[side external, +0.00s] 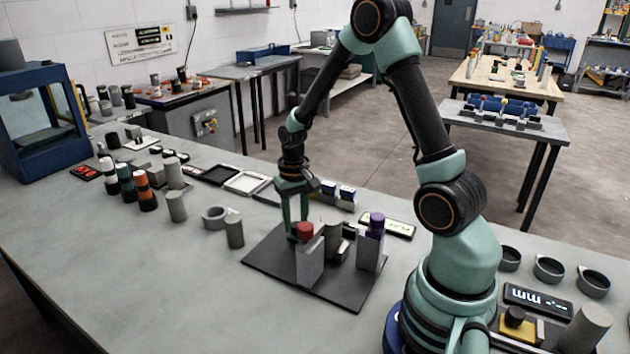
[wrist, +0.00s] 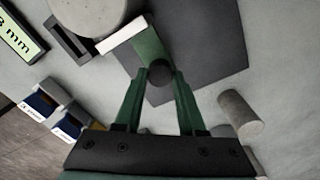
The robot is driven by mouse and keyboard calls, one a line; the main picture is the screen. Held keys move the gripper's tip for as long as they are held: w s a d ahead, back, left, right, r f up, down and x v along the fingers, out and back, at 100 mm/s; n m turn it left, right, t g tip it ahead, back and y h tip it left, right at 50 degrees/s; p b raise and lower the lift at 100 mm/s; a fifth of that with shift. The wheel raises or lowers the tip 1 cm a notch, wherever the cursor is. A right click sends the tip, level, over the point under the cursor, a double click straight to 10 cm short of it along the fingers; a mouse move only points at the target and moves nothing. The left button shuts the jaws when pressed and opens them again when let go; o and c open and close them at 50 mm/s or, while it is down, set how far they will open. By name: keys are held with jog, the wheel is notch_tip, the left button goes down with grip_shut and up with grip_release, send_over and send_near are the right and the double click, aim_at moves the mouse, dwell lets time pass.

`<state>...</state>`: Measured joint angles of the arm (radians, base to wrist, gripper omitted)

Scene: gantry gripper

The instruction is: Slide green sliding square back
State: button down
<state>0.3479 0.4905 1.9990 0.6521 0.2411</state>
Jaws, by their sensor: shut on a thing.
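The green sliding square (wrist: 149,46) shows in the wrist view as a green strip just beyond my fingertips, with a pale bar along its far-left side. A dark round knob (wrist: 159,70) sits at its near end. My gripper (wrist: 160,78) is shut on this knob, one green finger on each side. In the side view my gripper (side external: 296,228) points down at the dark base plate (side external: 345,293), behind a grey block with a red top (side external: 306,230). The green square cannot be told apart from the green fingers there.
A grey upright with a purple top (side external: 376,224) stands on the plate to the right. A loose grey cylinder (side external: 234,231) and a grey ring (side external: 215,215) lie left of the plate. A display (side external: 388,225) sits behind it. The table's front left is clear.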

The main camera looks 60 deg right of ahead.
dwell(0.8)
jog(key=shift+w, duration=2.15)
jog(key=c, duration=0.5)
grip_release()
jog(key=shift+r, duration=0.1)
notch_tip(320, 180, up, 12)
